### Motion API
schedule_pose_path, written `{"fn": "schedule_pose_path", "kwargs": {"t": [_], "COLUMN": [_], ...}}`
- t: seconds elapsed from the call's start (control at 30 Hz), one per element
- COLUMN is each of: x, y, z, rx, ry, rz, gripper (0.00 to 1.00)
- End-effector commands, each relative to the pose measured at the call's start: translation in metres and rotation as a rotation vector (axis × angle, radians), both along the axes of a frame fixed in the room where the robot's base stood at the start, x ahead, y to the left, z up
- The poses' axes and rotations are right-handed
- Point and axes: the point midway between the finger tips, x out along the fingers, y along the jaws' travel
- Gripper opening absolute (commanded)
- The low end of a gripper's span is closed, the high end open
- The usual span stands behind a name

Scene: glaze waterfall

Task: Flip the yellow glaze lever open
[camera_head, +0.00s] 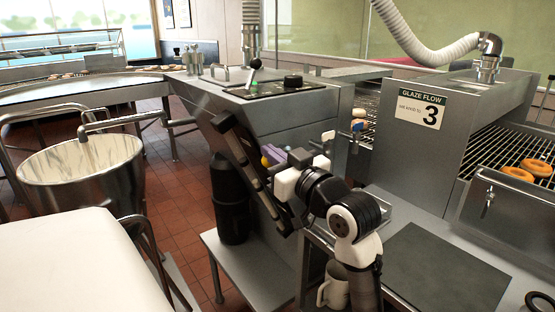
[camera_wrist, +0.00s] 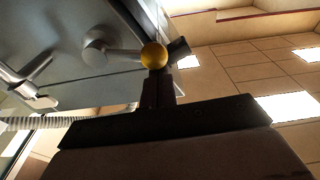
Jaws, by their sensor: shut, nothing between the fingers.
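The yellow glaze lever ends in a round yellow ball (camera_wrist: 154,55) in the wrist view. Its metal rod (camera_wrist: 124,54) runs left to a round hub on the grey machine's face. In the head view only a small bit of yellow (camera_head: 265,161) shows on the machine's side, beside my gripper (camera_head: 273,154). In the wrist view my gripper (camera_wrist: 158,82) is shut and empty, with its dark fingers just below the ball in the picture. I cannot tell whether they touch it. My wrist and arm hide part of the machine's side in the head view.
A blue-handled part (camera_head: 357,127) sits right of my arm. A steel bowl (camera_head: 82,170) is at left. A "GLAZE FLOW 3" sign (camera_head: 422,107) and donuts (camera_head: 517,173) are at right.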

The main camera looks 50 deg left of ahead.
Motion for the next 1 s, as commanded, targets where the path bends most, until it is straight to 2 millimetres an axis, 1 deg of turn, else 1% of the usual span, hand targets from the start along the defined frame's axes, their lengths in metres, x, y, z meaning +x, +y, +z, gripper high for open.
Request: {"fn": "schedule_pose_path", "kwargs": {"t": [0.03,0.1,0.3,1.0], "x": [-0.0003,-0.0017,-0.0041,-0.0049], "y": [-0.0003,-0.0001,0.0003,0.0005], "z": [-0.0047,-0.0063,-0.0103,-0.0107], "rx": [-0.002,-0.004,-0.004,-0.004], "ry": [-0.029,-0.058,-0.052,-0.049], "rz": [-0.001,-0.001,-0.001,0.000], "gripper": [0.00,0.00,0.00,0.00]}}
